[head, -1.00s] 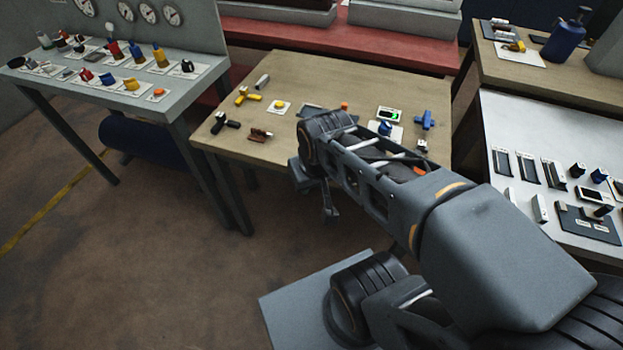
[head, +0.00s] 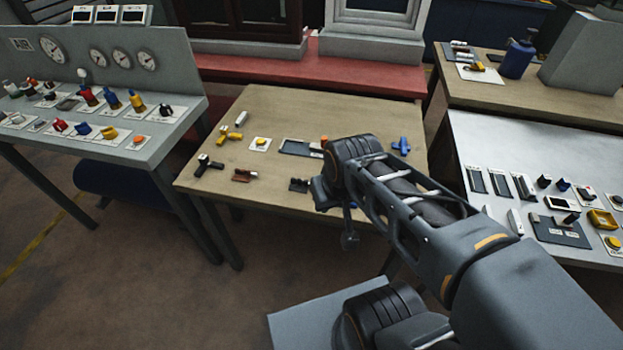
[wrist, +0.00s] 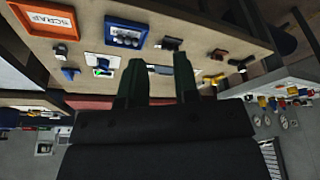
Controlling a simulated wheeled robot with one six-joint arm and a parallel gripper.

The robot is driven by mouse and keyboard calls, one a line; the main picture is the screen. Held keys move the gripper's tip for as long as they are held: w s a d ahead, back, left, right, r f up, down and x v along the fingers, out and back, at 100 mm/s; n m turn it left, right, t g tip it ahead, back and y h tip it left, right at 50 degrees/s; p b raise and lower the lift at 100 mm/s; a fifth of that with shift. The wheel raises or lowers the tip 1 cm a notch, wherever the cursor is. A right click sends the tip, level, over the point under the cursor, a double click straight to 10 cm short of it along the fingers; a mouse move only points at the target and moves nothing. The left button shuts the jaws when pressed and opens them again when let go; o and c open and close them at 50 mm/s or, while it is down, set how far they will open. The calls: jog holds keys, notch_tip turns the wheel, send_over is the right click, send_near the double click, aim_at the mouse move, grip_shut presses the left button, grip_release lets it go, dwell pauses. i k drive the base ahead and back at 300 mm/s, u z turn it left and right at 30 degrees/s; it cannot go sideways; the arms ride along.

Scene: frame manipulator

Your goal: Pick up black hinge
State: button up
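A small dark object that looks like the black hinge (head: 299,185) lies near the front edge of the wooden table, just left of my arm's wrist in the head view. It seems to be the dark piece (wrist: 171,43) in the upside-down wrist view, beyond my fingertips. My gripper (wrist: 158,62) is open, with two dark green fingers apart and nothing held between them. It is apart from the hinge. In the head view my arm hides part of the table's right side, and the fingers are not clear.
A brown piece (head: 243,175) and a black T-shaped valve (head: 207,166) lie left of the hinge. A dark tray (head: 297,148) lies behind. Bare tabletop lies between pieces.

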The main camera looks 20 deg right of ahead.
aim_at(293, 188)
jog(key=z, duration=0.1)
jog(key=k, duration=0.45)
jog(key=u, duration=1.3)
jog(key=i, duration=1.3)
jog(key=z, duration=0.4)
